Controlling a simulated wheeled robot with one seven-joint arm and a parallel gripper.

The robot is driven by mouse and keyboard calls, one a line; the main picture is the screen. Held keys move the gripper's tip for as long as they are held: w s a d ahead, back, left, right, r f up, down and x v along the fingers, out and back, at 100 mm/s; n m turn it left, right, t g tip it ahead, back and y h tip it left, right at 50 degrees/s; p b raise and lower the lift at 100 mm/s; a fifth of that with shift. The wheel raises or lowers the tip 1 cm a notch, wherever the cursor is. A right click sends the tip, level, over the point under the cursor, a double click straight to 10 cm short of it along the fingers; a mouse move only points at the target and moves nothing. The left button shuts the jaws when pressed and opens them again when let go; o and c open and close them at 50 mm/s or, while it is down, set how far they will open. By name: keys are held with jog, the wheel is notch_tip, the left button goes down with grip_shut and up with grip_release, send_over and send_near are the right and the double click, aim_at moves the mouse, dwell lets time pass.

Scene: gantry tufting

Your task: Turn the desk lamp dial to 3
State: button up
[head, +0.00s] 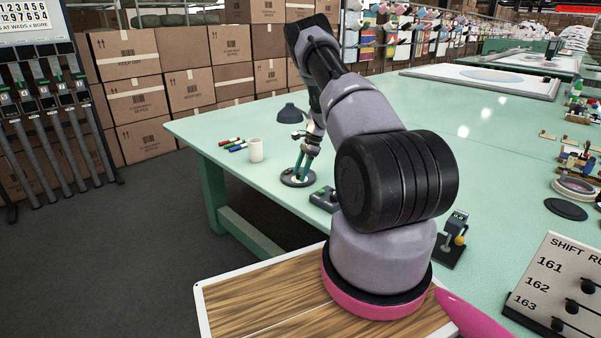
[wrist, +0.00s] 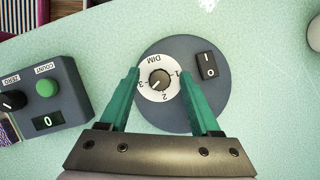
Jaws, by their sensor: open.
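The desk lamp stands on the green table, with its dark shade (head: 292,113) above and a round grey base (head: 290,181). In the wrist view the base (wrist: 205,112) carries a white dial ring (wrist: 147,93) marked DIM, 1, 2 and 3. The dial's black knob (wrist: 159,79) has a pale mark that seems to point lower left, between 2 and 3. A black I/O rocker switch (wrist: 207,66) sits right of the dial. My gripper (wrist: 159,82) is open, its green fingers apart on either side of the dial. It also shows above the base in the head view (head: 300,179).
A grey counter box (wrist: 62,100) with a green button and a display reading 0 stands left of the base in the wrist view. Another small device (head: 453,238) is nearer me.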

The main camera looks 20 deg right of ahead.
grip_shut()
jog(key=shift+m, duration=0.4)
jog(key=shift+s+m+t+h, duration=0.15)
jog(key=shift+m+t, duration=0.4)
jog(key=shift+m, duration=0.7)
jog(key=shift+w+m+t+h, duration=0.15)
jog(key=shift+m+t, duration=0.4)
jog(key=shift+m, duration=0.7)
jog(key=shift+s+m, duration=0.1)
jog(key=shift+m, duration=0.2)
grip_release()
